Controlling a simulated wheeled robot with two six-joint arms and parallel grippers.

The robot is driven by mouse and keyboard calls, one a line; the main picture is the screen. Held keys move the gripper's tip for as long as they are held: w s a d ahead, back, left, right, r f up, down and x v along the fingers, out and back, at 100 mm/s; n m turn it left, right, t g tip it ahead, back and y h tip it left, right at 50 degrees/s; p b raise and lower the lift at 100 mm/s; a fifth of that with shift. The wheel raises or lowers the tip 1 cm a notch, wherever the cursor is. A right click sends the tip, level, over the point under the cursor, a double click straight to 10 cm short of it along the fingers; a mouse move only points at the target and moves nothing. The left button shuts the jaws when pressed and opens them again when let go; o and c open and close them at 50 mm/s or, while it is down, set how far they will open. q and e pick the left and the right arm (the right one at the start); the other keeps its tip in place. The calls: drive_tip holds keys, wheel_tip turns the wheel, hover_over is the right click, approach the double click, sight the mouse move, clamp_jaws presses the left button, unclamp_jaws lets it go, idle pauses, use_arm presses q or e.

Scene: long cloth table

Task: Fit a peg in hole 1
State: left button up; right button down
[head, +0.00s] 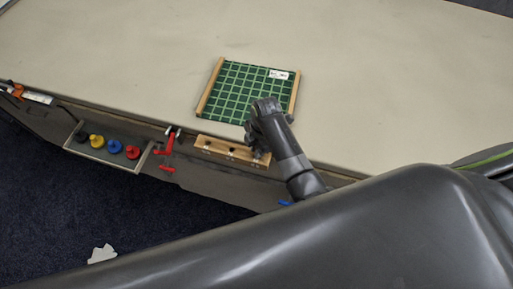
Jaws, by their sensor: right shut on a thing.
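A light wooden strip (222,148) with several dark spots, which look like holes or fittings, sits along the table's front edge. I cannot read any numbers on it. My right gripper (256,146) is over the right end of this strip, its jaws pointing down. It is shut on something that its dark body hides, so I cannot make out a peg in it. Whether that thing touches the strip cannot be told. My left gripper is not in view.
A green gridded board (240,90) with wooden side rails lies behind the strip. A shallow tray (91,155) on the front face holds several coloured round pieces. A red clamp (167,150) stands left of the strip.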

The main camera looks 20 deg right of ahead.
drive_tip(key=shift+f, duration=0.35)
drive_tip(key=shift+f, duration=0.1)
drive_tip(key=c, duration=1.4)
unclamp_jaws()
drive_tip(key=r, duration=0.4)
drive_tip(key=d+r, duration=0.1)
drive_tip(key=r, duration=0.7)
drive_tip(key=shift+w+d+b, duration=0.15)
drive_tip(key=shift+d+b, duration=0.25)
